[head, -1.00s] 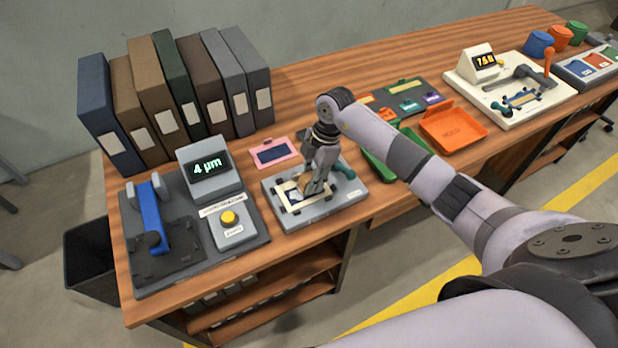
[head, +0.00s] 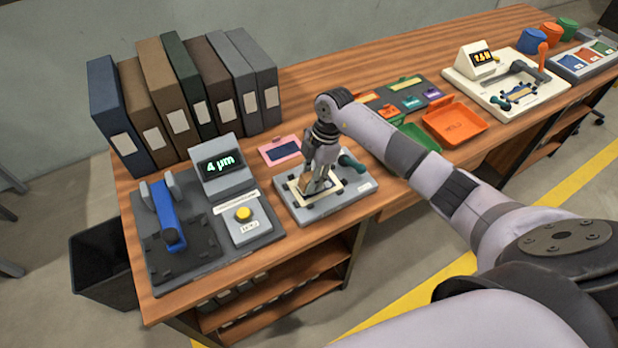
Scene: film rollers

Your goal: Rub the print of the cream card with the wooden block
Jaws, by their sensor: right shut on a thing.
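The cream card (head: 291,187) lies on a small grey plate fixture (head: 350,193) near the front edge of the bench. It shows as a pale border; its print is mostly hidden under the gripper and block. My right gripper (head: 316,186) points down over the card, shut on the wooden block (head: 305,184). The block is small and brown and sits at or just above the card; I cannot tell whether it touches. My left gripper is not in view.
A teal-handled part (head: 352,163) stands at the fixture's back right. A pink-framed card (head: 280,150) lies behind. A grey gauge with a blue arm (head: 165,215) and yellow button (head: 243,214) stands left. An orange tray (head: 455,125) lies right. Binders (head: 175,100) stand at the back.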

